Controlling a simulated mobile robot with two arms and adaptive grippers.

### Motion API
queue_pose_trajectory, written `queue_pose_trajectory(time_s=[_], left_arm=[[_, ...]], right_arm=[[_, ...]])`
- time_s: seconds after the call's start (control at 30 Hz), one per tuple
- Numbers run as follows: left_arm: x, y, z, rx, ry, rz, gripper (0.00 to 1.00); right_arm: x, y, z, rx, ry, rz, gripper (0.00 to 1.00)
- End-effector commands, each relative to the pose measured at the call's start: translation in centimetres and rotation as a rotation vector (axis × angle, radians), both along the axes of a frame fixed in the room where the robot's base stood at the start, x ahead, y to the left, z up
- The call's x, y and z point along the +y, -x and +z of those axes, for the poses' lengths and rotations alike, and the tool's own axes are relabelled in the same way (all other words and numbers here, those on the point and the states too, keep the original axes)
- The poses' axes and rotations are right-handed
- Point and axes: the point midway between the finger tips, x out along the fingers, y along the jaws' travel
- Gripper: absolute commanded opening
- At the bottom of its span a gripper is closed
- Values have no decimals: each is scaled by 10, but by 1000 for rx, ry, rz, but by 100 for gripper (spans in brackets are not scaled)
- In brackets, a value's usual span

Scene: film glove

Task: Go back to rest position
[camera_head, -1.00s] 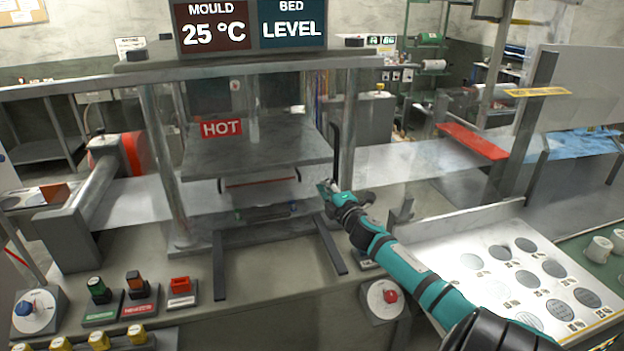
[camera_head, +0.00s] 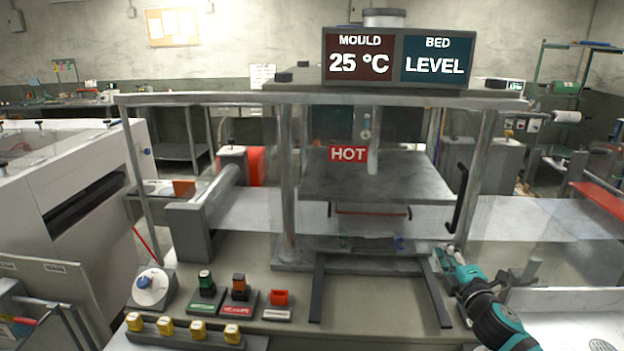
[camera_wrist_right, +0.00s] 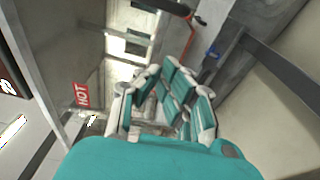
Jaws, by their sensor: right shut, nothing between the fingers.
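My right gripper (camera_head: 447,262) is shut and empty in the head view. It is in front of the press, by the right dark rail (camera_head: 436,292) and below the black handle (camera_head: 461,200) on the press's right side. I cannot tell whether it touches the rail. In the right wrist view the teal and white fingers (camera_wrist_right: 165,105) are drawn together with nothing between them. The red HOT sign (camera_wrist_right: 82,95) of the press shows at the left there. My left gripper is not in view.
The press's grey plate (camera_head: 375,185) stands behind a clear guard under the MOULD and BED display (camera_head: 395,56). A white machine (camera_head: 75,190) stands at the far left.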

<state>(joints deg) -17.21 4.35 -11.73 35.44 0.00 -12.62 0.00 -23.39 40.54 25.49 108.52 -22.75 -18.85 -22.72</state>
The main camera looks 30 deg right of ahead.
Motion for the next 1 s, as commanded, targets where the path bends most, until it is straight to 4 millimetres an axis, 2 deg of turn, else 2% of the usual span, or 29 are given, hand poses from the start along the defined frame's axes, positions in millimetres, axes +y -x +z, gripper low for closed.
queue_pose_trajectory(time_s=[0.17,0.27,0.37,0.47,0.5,0.6,0.7,0.8,1.0], left_arm=[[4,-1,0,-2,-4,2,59],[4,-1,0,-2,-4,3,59],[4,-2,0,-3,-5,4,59],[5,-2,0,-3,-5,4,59],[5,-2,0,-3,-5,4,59],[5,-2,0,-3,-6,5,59],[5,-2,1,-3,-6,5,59],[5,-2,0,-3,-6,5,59],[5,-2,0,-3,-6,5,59]], right_arm=[[3,1,-6,5,-21,-6,0],[19,9,-31,33,-120,-37,0],[53,26,-76,91,-309,-102,0],[102,53,-126,177,-541,-187,0],[125,66,-143,218,-631,-221,0],[180,98,-176,322,-833,-303,0],[227,126,-195,415,-982,-366,0],[263,149,-204,494,-1088,-413,0],[320,186,-208,624,-1239,-482,0]])
